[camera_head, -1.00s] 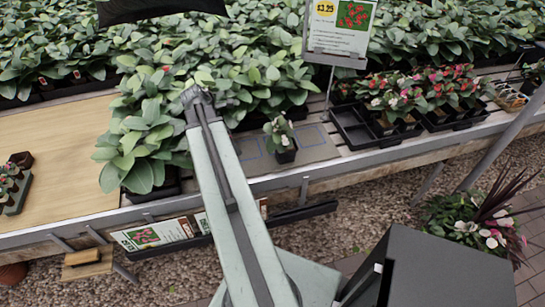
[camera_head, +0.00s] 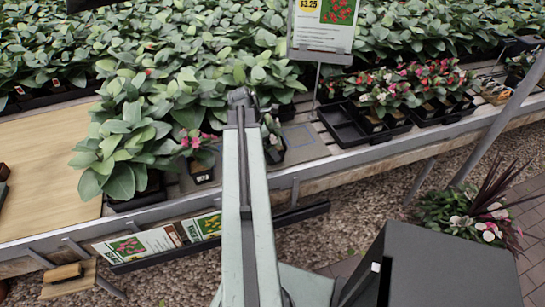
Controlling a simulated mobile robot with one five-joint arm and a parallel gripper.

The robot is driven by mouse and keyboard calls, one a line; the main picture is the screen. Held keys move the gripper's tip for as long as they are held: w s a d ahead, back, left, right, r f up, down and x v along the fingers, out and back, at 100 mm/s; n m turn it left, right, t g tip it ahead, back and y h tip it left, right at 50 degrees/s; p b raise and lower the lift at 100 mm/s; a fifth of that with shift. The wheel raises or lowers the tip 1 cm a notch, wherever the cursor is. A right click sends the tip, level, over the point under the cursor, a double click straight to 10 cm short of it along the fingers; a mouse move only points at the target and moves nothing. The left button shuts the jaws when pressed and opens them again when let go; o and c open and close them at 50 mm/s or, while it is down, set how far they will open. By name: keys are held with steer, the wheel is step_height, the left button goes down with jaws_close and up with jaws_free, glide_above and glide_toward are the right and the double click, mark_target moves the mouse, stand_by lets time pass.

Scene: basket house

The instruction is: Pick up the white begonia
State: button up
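A small potted plant (camera_head: 274,149) with a dark pot stands alone on the bench, just right of my arm. Its leaves and pale bloom are partly hidden by the arm; it looks like the white begonia, but the bloom is too small to be sure. My gripper (camera_head: 240,96) is at the arm's far end, over the leafy plants and up-left of this pot in the picture. Its fingers are too small and dark to show whether they are open or shut.
A pink-flowered pot (camera_head: 199,161) stands left of my arm. A black tray (camera_head: 342,128) with empty cells and pots of red, pink and white flowers is at right. A price sign (camera_head: 323,27) stands behind. Large leafy plants (camera_head: 125,150) crowd the left.

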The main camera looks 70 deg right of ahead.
steer(key=b+x, duration=0.2)
steer(key=x, duration=0.2)
steer(key=shift+a+f+b, duration=0.1)
steer(key=shift+b, duration=0.25)
steer(key=c, duration=1.7)
step_height(320, 180, up, 11)
steer(key=p, duration=1)
steer(key=shift+f+p, duration=0.15)
steer(key=shift+p, duration=0.2)
steer(key=shift+f, duration=0.1)
